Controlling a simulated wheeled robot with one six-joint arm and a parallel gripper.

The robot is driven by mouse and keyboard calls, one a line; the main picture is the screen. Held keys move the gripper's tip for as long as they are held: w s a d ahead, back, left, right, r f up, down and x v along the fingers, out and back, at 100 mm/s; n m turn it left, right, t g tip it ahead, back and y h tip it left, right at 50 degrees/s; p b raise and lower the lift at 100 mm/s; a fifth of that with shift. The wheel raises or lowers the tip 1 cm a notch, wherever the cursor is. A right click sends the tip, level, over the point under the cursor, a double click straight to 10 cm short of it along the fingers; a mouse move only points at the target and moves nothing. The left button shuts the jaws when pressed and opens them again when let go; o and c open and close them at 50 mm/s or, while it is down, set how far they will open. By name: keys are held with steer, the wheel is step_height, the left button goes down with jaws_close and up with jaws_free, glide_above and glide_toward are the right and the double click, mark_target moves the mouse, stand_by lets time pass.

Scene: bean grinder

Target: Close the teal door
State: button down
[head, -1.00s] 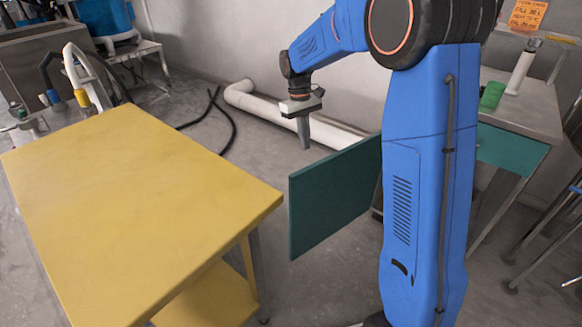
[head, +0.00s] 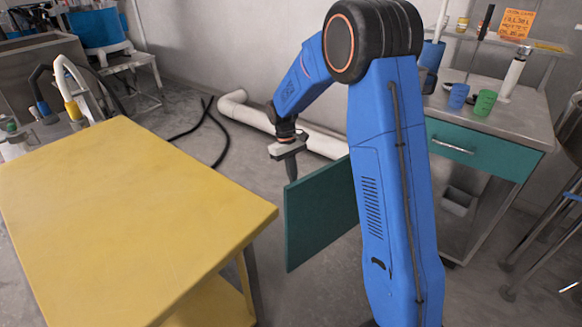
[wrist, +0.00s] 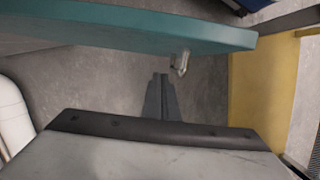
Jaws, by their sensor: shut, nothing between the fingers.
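The teal door (head: 318,214) stands swung open, sticking out from the cabinet toward the yellow table. In the wrist view the door (wrist: 150,24) runs across the top as a long edge, with a small metal handle (wrist: 181,62) on its near face. My gripper (head: 291,168) points down just behind the door's upper free corner, its tip partly hidden by the door. In the wrist view my gripper (wrist: 160,98) is shut and empty, its fingertips close to the handle. I cannot tell whether they touch the door. The door's hinge side is hidden behind my arm.
The yellow table (head: 130,210) fills the left front, with a gap to the door. The grey cabinet top (head: 520,118) at right holds cups, above a teal drawer (head: 470,150). A white pipe (head: 325,145) runs along the back wall.

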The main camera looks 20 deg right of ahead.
mark_target(300, 183)
steer(key=shift+s+d+r, duration=0.1)
steer(key=shift+s+d, duration=0.15)
steer(key=shift+s, duration=0.35)
steer(key=shift+s+d+r, duration=0.1)
steer(key=shift+s+d, duration=0.1)
steer(key=shift+s, duration=0.4)
steer(key=shift+s+d, duration=0.25)
steer(key=shift+s, duration=0.35)
steer(key=shift+s, duration=0.1)
